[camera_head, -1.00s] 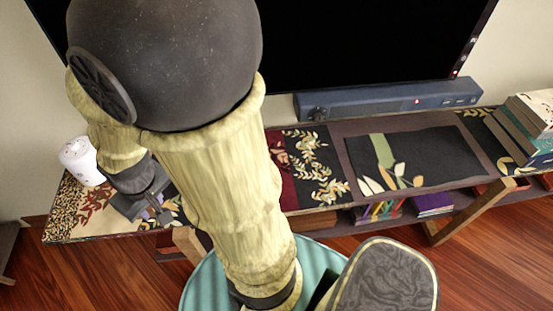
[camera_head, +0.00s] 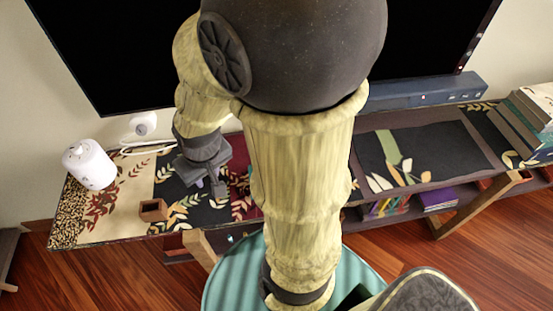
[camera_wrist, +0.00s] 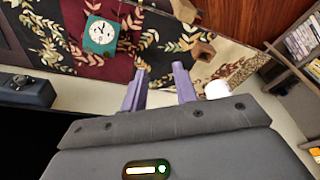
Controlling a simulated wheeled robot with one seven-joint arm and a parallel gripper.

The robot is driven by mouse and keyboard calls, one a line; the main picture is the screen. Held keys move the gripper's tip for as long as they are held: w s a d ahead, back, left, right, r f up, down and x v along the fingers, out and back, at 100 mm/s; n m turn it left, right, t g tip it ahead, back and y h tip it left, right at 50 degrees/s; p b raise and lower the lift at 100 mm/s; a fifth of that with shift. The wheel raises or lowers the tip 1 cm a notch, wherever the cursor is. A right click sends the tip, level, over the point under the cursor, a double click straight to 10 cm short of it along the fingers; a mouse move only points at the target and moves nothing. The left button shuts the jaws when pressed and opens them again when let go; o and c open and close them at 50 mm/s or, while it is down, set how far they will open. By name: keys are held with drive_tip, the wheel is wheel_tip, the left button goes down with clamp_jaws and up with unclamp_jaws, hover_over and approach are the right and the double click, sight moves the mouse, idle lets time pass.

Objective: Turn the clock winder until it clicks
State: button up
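A small teal clock (camera_wrist: 100,36) with a round white face lies in the upper left of the wrist view, on a dark red and black patterned runner. I cannot make out its winder. In the head view my own arm hides the clock. My gripper (camera_wrist: 159,72) shows two purple fingers held apart with nothing between them, to the right of and below the clock in the wrist view. In the head view my gripper (camera_head: 209,189) hangs over the left part of the low console (camera_head: 125,239), pointing down.
A small brown wooden box (camera_head: 153,210) and a white cylinder (camera_head: 89,164) stand left of my gripper. A white device with a cable (camera_head: 143,124) is behind. A large dark screen and a soundbar (camera_head: 425,93) line the back. Books (camera_head: 524,125) stack at right.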

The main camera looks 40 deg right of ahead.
drive_tip(key=shift+w, duration=0.1)
drive_tip(key=w+d+f+n+g+h+p, duration=0.1)
drive_tip(key=w+d+f+n+g, duration=0.1)
drive_tip(key=d, duration=0.4)
drive_tip(key=w+d+f+n+g+h+p, duration=0.1)
drive_tip(key=w+d+f+n+g, duration=0.1)
drive_tip(key=w+d+f+n, duration=0.2)
drive_tip(key=w+d+f+n+g+h, duration=0.1)
drive_tip(key=w+d+f+n+g, duration=0.1)
drive_tip(key=w+d, duration=0.4)
drive_tip(key=d+f, duration=0.1)
drive_tip(key=d, duration=0.3)
drive_tip(key=shift+w+d+f+n+p, duration=0.25)
drive_tip(key=shift+n+p, duration=0.15)
drive_tip(key=p+x, duration=0.3)
drive_tip(key=x, duration=1.4)
drive_tip(key=shift+d+f, duration=0.15)
drive_tip(key=shift+f, duration=0.05)
clamp_jaws()
